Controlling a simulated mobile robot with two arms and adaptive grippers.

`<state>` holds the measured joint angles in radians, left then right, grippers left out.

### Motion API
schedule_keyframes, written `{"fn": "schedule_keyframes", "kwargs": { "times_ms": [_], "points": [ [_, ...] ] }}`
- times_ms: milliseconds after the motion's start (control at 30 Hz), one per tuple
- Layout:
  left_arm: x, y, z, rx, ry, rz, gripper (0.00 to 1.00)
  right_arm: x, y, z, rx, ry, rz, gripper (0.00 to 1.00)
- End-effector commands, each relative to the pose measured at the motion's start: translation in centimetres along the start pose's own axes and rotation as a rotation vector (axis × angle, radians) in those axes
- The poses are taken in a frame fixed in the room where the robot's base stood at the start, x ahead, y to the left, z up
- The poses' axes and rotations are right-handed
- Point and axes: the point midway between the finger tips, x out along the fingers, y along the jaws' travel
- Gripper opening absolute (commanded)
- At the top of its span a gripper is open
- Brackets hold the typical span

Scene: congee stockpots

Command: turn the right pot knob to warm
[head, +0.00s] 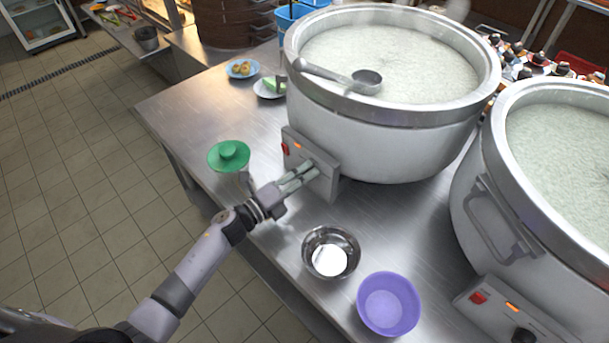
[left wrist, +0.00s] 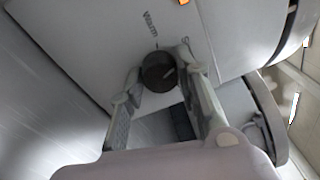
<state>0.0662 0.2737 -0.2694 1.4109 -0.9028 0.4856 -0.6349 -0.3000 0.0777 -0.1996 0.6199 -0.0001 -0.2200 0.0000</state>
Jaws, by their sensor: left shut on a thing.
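Two large steel pots full of pale congee stand on a steel counter: one in the middle (head: 390,125) and one at the right edge (head: 480,215). The right pot's control panel shows a red switch (head: 478,297) and a dark knob (head: 523,336) at the bottom edge. My left gripper (head: 308,173) is at the middle pot's control panel (head: 325,187), its fingers hiding the knob in the head view. In the left wrist view the gripper (left wrist: 158,68) is shut on the round dark knob (left wrist: 157,76), one finger on each side. Small lettering (left wrist: 150,24) beside it is unreadable.
A ladle (head: 340,77) rests across the middle pot. Two small food plates stand behind the green lid.

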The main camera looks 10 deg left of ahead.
Motion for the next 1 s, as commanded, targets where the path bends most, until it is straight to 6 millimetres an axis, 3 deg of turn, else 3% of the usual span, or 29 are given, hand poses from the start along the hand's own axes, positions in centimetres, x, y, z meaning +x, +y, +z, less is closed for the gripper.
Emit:
{"fn": "schedule_keyframes", "kwargs": {
  "times_ms": [600,1000],
  "points": [
    [-0.1,0.1,0.0,-0.571,-0.028,-0.036,0.03,-0.9,0.1,0.0,-0.001,-0.001,0.002,0.4],
    [-0.1,0.1,-0.1,-0.804,-0.039,-0.052,0.03,-1.3,0.3,-0.1,-0.002,-0.001,0.003,0.4]
  ]
}}
